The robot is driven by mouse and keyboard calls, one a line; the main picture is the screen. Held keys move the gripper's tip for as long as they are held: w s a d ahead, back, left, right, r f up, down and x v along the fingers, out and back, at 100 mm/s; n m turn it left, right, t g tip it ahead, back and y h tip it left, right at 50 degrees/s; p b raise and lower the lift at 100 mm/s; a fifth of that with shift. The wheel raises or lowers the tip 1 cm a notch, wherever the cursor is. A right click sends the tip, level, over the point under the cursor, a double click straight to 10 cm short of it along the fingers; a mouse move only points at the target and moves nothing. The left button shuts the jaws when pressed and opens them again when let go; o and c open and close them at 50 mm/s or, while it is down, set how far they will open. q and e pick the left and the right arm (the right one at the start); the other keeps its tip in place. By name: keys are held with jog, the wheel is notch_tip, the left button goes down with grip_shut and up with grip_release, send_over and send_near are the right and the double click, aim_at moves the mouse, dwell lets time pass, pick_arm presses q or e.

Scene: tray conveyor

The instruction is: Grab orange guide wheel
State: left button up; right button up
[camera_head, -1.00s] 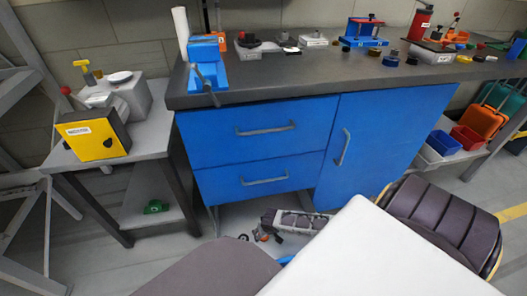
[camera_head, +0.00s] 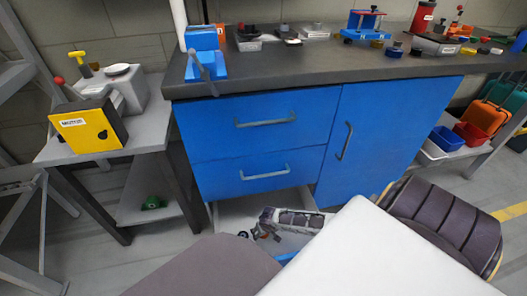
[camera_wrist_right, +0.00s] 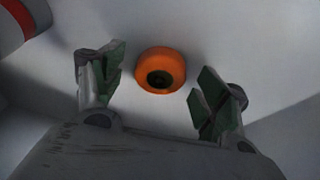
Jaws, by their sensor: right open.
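An orange guide wheel (camera_wrist_right: 160,71) with a dark centre shows in the right wrist view, on a pale surface. My right gripper (camera_wrist_right: 161,92) is open there, with one green-padded finger on each side of the wheel in the picture. No contact between fingers and wheel is visible. In the head view a small dark gripper-like part (camera_head: 262,234) shows low beside the bench, partly hidden by my body; the wheel cannot be made out clearly there. My left gripper is not identifiable in the head view.
A dark-topped bench (camera_head: 300,68) with blue drawers and a door stands ahead, bearing a blue vise (camera_head: 205,55) and other tools. A side table (camera_head: 100,152) holds a yellow-fronted box (camera_head: 88,133). Red (camera_head: 470,135) and blue (camera_head: 445,140) bins sit at right.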

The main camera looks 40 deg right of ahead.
pick_arm(q)
jog(key=shift+r, duration=0.1)
pick_arm(e)
jog(key=shift+c, duration=0.2)
jog(key=c, duration=1.1)
jog(key=shift+r, duration=0.2)
